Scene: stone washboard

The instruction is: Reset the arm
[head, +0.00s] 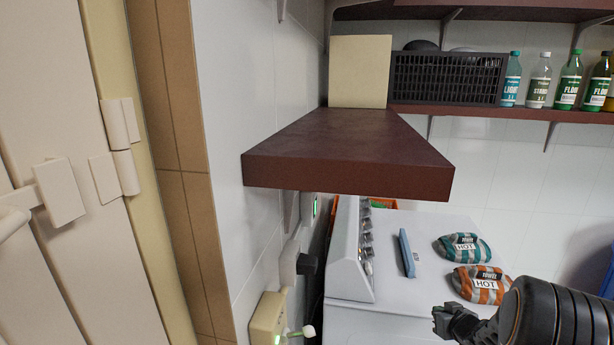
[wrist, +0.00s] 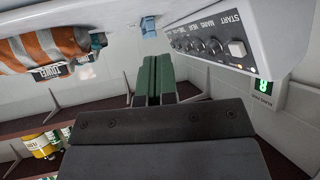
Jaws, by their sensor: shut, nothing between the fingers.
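My arm comes in from the lower right of the head view. My gripper (head: 440,318) is in front of the white washing machine (head: 390,314) with its panel of knobs. In the wrist view the two green fingers of my gripper (wrist: 153,62) lie side by side, shut and empty. An orange-striped towel pack (head: 481,285) lies on the machine near my arm, apart from the fingers. It also shows at the upper left of the wrist view (wrist: 45,48).
A dark red shelf (head: 350,150) juts out above the machine. A teal-striped towel pack (head: 463,247) and a blue bar (head: 407,253) lie on the machine top. Bottles (head: 540,80) and a black basket (head: 447,78) stand on the back shelf. A door (head: 50,200) is at left.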

